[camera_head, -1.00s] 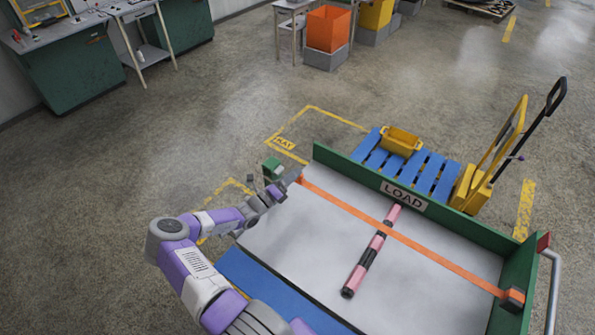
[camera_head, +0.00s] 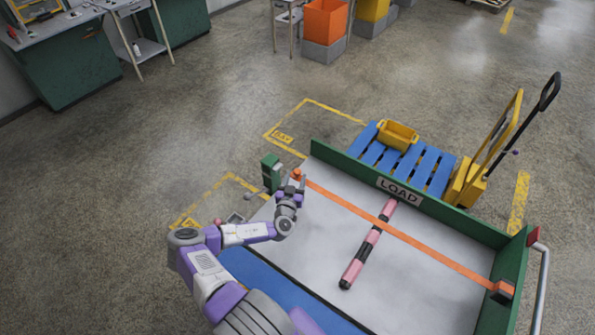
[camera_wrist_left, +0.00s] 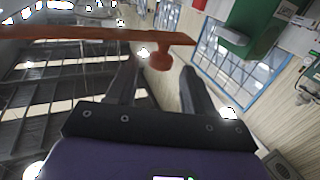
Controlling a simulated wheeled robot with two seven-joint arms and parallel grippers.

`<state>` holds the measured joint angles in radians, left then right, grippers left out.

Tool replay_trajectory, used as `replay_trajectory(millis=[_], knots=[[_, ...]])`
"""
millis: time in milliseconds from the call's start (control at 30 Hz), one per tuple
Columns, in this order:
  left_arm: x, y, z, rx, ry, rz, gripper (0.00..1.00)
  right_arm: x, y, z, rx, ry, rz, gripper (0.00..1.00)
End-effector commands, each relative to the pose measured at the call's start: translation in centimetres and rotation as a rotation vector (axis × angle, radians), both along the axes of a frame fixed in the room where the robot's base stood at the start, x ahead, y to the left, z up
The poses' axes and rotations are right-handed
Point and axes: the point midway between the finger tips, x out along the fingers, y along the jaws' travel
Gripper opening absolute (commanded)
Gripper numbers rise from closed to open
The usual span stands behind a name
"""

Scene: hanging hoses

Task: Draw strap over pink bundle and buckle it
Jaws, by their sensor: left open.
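The pink bundle (camera_head: 362,258), with black bands, lies on the pale cart bed (camera_head: 420,290). The orange strap (camera_head: 430,248) crosses above it from an orange block (camera_head: 503,290) at the right wall to the bed's left end. The strap's left end has an orange knob (camera_head: 297,174). My left gripper (camera_head: 292,186) is open at this end. In the left wrist view the strap (camera_wrist_left: 90,34) runs across the top and the knob (camera_wrist_left: 160,58) hangs between the spread fingers. Whether the fingers touch it cannot be told. My right gripper is not in view.
A green post (camera_head: 270,173) stands just left of the strap's end. The cart's green wall with a LOAD sign (camera_head: 400,191) runs behind the bed. A blue pallet (camera_head: 425,170) with a yellow bin (camera_head: 397,134) is beyond it. Floor to the left is mostly clear.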

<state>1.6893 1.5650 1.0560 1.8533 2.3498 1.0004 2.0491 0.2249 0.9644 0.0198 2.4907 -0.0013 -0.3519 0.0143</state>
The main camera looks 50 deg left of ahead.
Motion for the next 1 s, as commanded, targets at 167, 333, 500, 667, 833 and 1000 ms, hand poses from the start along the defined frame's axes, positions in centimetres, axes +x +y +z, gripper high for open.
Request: replay_trajectory(millis=[167, 333, 500, 667, 833, 1000], knots=[[2.1, 1.4, 0.1, 0.004, 0.001, 0.000, 0.52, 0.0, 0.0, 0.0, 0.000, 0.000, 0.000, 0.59], [3.1, 2.0, 0.0, 0.003, 0.001, -0.001, 0.52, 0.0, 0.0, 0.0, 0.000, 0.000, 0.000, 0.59], [3.3, 2.2, 0.1, 0.003, 0.001, 0.000, 0.52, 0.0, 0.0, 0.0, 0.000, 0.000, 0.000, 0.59], [3.3, 2.2, 0.1, 0.004, 0.001, 0.000, 0.47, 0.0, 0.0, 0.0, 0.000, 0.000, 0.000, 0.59], [3.3, 2.2, 0.1, 0.004, 0.001, 0.000, 0.21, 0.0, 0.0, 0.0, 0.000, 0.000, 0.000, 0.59], [3.3, 2.2, 0.1, 0.005, 0.000, 0.000, 0.00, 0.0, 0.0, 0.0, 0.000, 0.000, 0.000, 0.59]])
